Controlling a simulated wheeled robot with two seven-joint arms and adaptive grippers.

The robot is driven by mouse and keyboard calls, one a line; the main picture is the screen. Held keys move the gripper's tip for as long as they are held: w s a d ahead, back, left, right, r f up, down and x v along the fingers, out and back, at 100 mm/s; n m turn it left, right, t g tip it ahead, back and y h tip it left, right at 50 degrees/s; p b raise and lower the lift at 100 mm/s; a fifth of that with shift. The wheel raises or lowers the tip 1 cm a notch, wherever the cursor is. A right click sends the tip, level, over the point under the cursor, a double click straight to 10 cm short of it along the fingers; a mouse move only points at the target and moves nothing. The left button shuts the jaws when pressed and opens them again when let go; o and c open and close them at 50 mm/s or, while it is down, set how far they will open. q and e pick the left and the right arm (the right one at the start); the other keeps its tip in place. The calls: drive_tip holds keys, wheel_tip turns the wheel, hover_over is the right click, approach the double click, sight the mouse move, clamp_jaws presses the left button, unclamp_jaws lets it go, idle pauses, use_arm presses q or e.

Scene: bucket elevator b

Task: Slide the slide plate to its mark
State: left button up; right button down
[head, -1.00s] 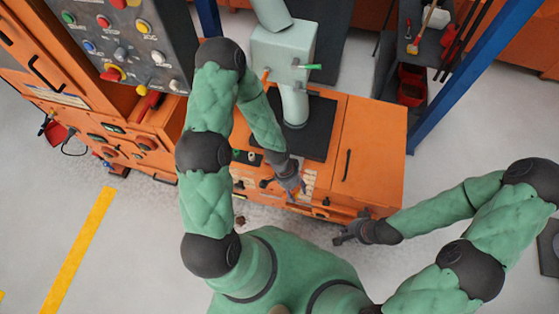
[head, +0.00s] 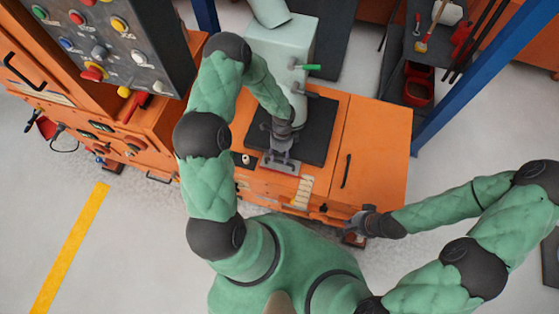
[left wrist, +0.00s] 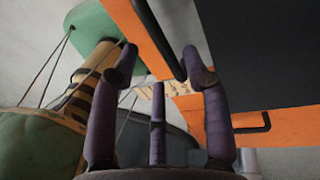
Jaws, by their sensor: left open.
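My left gripper (head: 280,158) is over the front of the orange cabinet (head: 372,150), at the near edge of the black mat (head: 318,140). In the left wrist view its dark purple fingers (left wrist: 160,75) are apart with nothing between them. A small grey piece with a red edge (head: 280,167) lies right under the fingers; it may be the slide plate, but the gripper partly covers it. A pale strip with lines (head: 305,190) is just right of it; I cannot tell whether this is the mark. My right gripper (head: 354,224) is low by the cabinet's front edge, too small to read.
A pale green column (head: 285,45) with a green-tipped lever (head: 308,67) stands behind the gripper. A button panel (head: 110,40) is at left, a blue post (head: 470,85) at right. Black handles (head: 346,171) stick out from the cabinet.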

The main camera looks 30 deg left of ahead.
sight(279, 163)
use_arm(q)
drive_tip(key=shift+s+d+f+b, duration=0.1)
drive_tip(key=shift+s+f+b, duration=0.1)
drive_tip(key=shift+f, duration=0.65)
drive_tip(key=shift+s+f+b, duration=0.15)
drive_tip(key=shift+f, duration=0.65)
clamp_jaws()
